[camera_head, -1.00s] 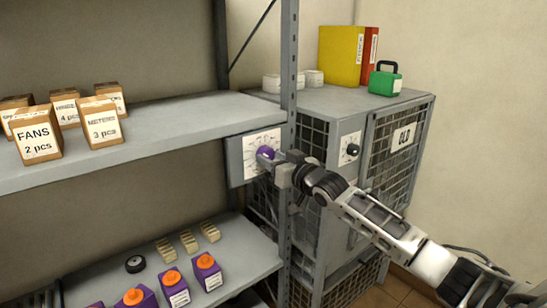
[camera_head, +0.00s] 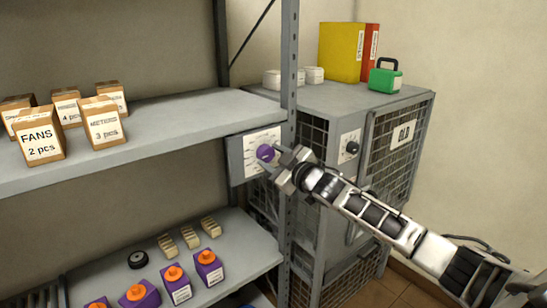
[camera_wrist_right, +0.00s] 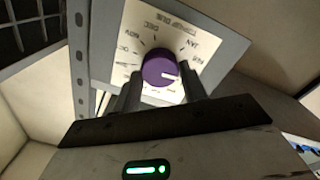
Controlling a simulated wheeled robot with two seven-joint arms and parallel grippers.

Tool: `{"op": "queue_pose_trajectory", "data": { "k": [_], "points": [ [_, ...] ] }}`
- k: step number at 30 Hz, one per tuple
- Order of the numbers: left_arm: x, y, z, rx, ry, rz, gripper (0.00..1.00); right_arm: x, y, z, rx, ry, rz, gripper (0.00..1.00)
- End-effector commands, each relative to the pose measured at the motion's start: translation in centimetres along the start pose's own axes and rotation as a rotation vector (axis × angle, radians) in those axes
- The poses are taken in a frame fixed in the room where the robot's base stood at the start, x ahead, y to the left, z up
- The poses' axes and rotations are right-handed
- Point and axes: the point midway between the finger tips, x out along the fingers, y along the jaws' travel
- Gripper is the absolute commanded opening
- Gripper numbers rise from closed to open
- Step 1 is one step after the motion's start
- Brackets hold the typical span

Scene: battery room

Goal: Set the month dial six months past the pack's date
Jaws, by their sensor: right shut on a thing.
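The month dial is a white plate (camera_head: 250,144) on a grey box at the shelf post, with a purple knob (camera_head: 265,153). My right gripper (camera_head: 272,157) is shut on this knob. In the right wrist view the knob (camera_wrist_right: 158,67) sits between the two fingers, and a white mark on it points right, below the FEB label. My left gripper is out of view.
Cartons (camera_head: 40,140) stand on the upper shelf (camera_head: 170,130). A grey post (camera_head: 289,100) rises beside the dial.

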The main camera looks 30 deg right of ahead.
Motion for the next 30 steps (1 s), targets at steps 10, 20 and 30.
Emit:
{"op": "queue_pose_trajectory", "data": {
  "k": [10, 20, 30],
  "points": [
    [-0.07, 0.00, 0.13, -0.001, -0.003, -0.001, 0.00, -0.01, -0.07, 0.06, -0.023, -0.001, -0.001, 0.20],
    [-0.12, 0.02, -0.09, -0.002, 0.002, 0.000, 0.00, -0.01, -0.07, 0.05, -0.021, -0.001, -0.001, 0.64],
    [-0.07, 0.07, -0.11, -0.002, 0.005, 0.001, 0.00, -0.52, -0.08, 0.18, -0.021, -0.002, -0.001, 0.64]
  ]
}}
